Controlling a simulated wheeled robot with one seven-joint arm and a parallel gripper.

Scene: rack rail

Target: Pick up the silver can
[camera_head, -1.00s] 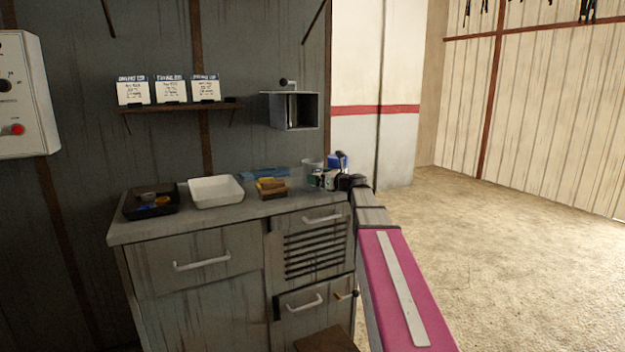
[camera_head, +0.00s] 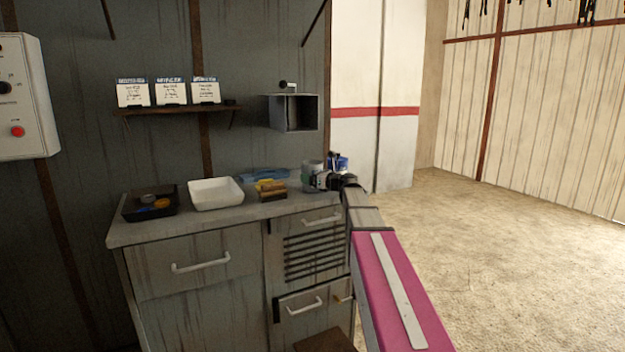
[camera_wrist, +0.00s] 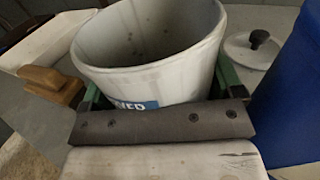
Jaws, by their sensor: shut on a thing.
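The silver can (camera_head: 312,174) is at the right end of the bench top. In the wrist view the can (camera_wrist: 150,82) is open-topped and empty inside, with part of a blue and white label showing low on its near side. My gripper (camera_head: 321,180) is at the can. Its green fingers stand on the left and right sides of the can in the wrist view (camera_wrist: 148,90), shut on it. The can's base is hidden, so I cannot tell whether it touches the bench.
A blue container (camera_wrist: 292,95) stands close on the right, with a black-knobbed lid (camera_wrist: 252,48) behind. A wooden brush (camera_wrist: 50,84) is left of the can. A white tray (camera_head: 216,194) and a black tray (camera_head: 150,213) lie further left. A wall box (camera_head: 293,112) hangs above.

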